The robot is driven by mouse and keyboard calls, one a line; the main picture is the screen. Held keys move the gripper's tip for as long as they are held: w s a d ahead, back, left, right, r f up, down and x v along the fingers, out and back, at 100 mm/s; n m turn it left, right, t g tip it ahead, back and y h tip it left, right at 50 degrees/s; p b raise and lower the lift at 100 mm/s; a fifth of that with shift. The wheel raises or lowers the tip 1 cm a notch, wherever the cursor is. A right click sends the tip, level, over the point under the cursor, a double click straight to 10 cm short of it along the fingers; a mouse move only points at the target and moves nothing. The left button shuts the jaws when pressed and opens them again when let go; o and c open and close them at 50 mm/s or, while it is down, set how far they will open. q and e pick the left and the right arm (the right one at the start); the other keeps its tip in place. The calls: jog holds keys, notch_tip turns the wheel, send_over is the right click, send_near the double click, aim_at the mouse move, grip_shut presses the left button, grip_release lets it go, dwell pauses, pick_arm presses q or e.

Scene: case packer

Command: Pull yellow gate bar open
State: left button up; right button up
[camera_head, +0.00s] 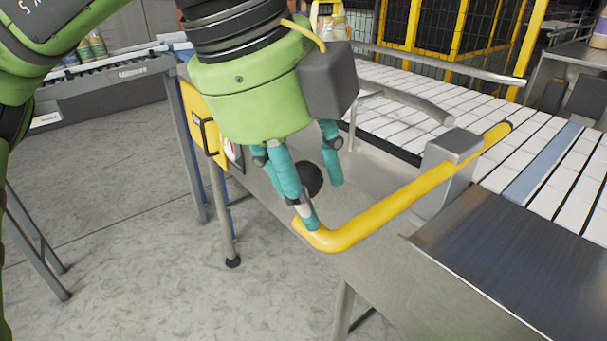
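The yellow gate bar (400,199) runs from its grey bracket (453,147) at the right down to a bent end at the lower left. My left gripper (322,205) has a green body and teal fingers pointing down. It is at the bar's bent end. One finger's tip overlaps the bent end in the picture; the other finger hangs apart, behind the bar. The fingers are spread with a gap between them. Whether the near finger touches the bar is hard to tell. My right gripper is not in view.
A white slatted conveyor (400,88) with metal guide rails (440,62) lies behind the bar. A dark metal plate (490,265) sits at the lower right. A yellow box with a handle (200,125) is left of the gripper. Open grey floor (130,240) lies at the left.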

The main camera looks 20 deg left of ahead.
pick_arm(q)
jog(key=shift+r, duration=0.1)
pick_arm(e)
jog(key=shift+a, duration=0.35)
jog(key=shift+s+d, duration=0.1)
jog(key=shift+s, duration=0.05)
pick_arm(q)
jog(key=shift+a+r, duration=0.1)
jog(key=shift+r, duration=0.25)
jog(key=v, duration=1.1)
jog(key=shift+s, duration=0.2)
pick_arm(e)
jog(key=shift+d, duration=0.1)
pick_arm(q)
jog(key=shift+r, duration=0.1)
